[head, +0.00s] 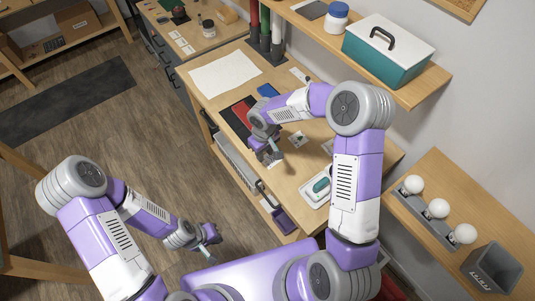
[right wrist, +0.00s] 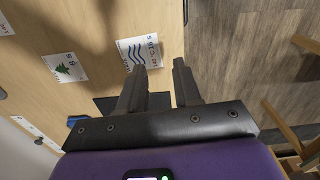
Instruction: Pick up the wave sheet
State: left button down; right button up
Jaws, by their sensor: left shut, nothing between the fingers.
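The wave sheet (right wrist: 140,50) is a small white card with blue wavy lines and some print, lying flat near the table's edge in the right wrist view. In the head view, my right gripper (head: 272,152) is low over the worktable and partly covers that spot. In the right wrist view my right gripper (right wrist: 158,68) is open, with nothing between its fingers. Its left fingertip overlaps the sheet's lower edge in the picture; I cannot tell whether it touches. My left gripper (head: 212,240) is shut and empty, away from the table over the floor side.
A tree card (right wrist: 65,67) lies beside the wave sheet. A teal toolbox (head: 388,50) stands on the shelf.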

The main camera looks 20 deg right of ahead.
aim_at(265, 163)
notch_tip(265, 163, down, 7)
jog(key=shift+d+r, duration=0.15)
jog(key=shift+r, duration=0.05)
grip_shut()
